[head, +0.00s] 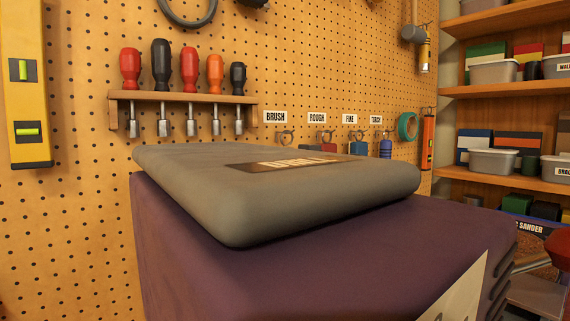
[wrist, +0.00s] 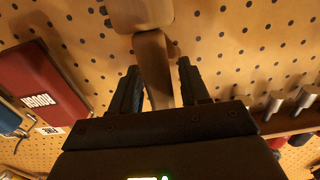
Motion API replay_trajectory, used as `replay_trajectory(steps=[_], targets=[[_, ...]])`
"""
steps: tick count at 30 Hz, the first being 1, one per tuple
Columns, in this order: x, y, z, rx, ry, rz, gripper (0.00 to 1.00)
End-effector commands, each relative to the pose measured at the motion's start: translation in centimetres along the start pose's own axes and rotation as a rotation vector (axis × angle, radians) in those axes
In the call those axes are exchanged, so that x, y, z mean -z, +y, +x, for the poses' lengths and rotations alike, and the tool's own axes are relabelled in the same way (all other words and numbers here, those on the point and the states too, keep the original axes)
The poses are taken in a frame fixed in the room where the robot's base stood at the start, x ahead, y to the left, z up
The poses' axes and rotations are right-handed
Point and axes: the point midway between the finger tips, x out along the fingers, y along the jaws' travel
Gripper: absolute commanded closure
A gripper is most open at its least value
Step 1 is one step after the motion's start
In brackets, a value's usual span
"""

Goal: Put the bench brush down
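The bench brush shows in the wrist view as a brown wooden handle (wrist: 153,68) with a paler block at its far end, cut off by the top edge. My gripper (wrist: 160,75) has its two black fingers on either side of the handle, which runs back between them. It looks shut on the handle, though a thin gap seems to show at the right finger. Bristles are not visible. In the head view, neither my gripper nor the brush shows. There a BRUSH label (head: 275,117) is on the pegboard, with a hook (head: 286,138) below it.
A grey slab (head: 330,205) on a purple box-like body (head: 230,280) fills the head view's foreground. Behind it, the pegboard (head: 70,230) carries a screwdriver rack (head: 185,97), a yellow level (head: 25,90) and labelled hooks. Shelves (head: 490,175) with bins stand at right.

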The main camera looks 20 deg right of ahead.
Motion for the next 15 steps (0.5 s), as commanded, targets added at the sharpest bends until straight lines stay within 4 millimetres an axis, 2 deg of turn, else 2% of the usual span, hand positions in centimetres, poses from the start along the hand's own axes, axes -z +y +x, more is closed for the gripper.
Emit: replay_trajectory(steps=[3,11,15], targets=[[0.0,0.0,0.0,0.000,0.000,0.000,0.45],[0.2,0.0,-0.1,-0.001,0.001,-0.001,0.45],[0.2,0.1,-1.6,-0.002,0.001,0.001,0.45]])
